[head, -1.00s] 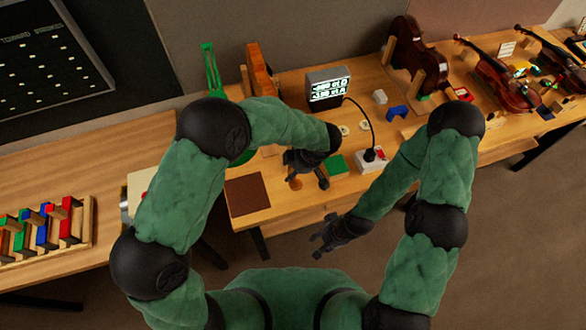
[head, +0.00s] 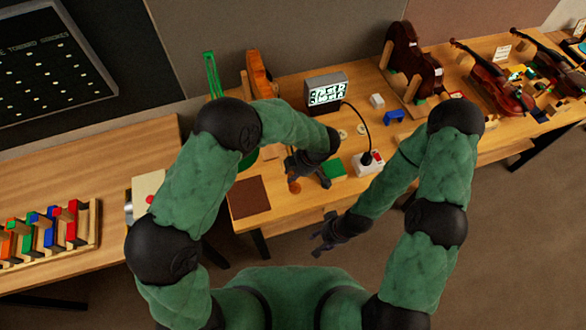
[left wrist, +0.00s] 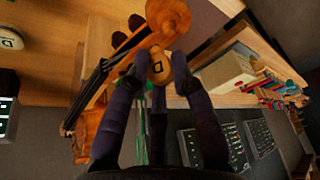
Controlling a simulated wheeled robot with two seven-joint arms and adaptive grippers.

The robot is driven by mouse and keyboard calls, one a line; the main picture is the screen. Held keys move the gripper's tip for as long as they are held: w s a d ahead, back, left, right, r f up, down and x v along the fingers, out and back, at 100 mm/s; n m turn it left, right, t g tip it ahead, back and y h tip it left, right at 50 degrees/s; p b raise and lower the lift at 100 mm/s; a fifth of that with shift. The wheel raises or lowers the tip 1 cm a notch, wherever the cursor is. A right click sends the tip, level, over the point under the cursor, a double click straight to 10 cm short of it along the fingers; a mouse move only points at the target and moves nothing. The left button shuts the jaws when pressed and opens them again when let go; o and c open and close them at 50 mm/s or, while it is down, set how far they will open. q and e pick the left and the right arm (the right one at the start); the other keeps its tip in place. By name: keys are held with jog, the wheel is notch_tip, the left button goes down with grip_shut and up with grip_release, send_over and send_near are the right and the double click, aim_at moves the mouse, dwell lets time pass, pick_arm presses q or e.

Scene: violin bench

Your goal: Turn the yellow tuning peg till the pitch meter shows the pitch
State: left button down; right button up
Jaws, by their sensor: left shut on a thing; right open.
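In the head view my left gripper (head: 308,178) is over the bench and the peg is hard to make out. The pitch meter (head: 327,92) stands behind, lit, its reading too small to read surely. My right gripper (head: 326,238) is open and empty, before the bench edge.
A green block (head: 334,167), a white switch box (head: 370,163) with a black cable and a brown mat (head: 249,197) lie near my grippers. Several violins stand or lie at the right. A rack of coloured blocks (head: 50,235) is on the left table.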

pick_arm(q)
jog(key=shift+w+r+n+g+p, duration=0.1)
jog(key=shift+r+n+g+p, duration=0.25)
jog(key=shift+n+p, duration=0.7)
jog(key=shift+f+n+p, duration=0.2)
jog(key=shift+n+p, duration=0.05)
jog(key=shift+p, duration=0.2)
jog(key=c, duration=1.2)
grip_release()
jog(key=shift+o, duration=0.6)
jog(key=shift+a, duration=0.15)
jog(key=shift+f, duration=0.1)
jog(key=shift+d+r, duration=0.3)
jog(key=shift+r, duration=0.2)
jog(key=v, duration=1.1)
